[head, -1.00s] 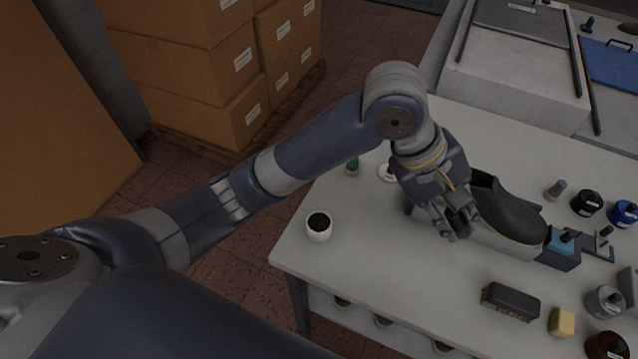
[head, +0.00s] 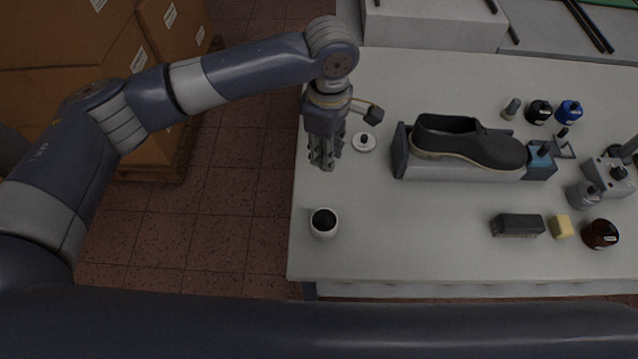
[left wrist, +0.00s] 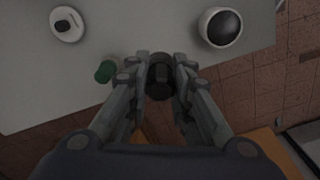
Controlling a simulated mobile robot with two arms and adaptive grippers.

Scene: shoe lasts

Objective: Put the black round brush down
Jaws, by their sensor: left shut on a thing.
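My left gripper (head: 324,164) hangs pointing down over the left edge of the table (head: 400,240). It is shut on the black round brush (left wrist: 160,78), which shows between the fingers in the left wrist view; in the head view the fingers hide it. In the wrist view the brush appears against the floor just beyond the table edge. A white cup with a dark top (head: 324,223) stands nearer the front left corner; it also shows in the left wrist view (left wrist: 220,27). My right gripper is not in view.
A white disc with a dark knob (head: 363,142) lies right of the gripper. A small green object (left wrist: 105,71) stands close beside the fingers. A dark shoe (head: 468,146) on a grey stand is further right. The table between cup and black block (head: 517,225) is clear.

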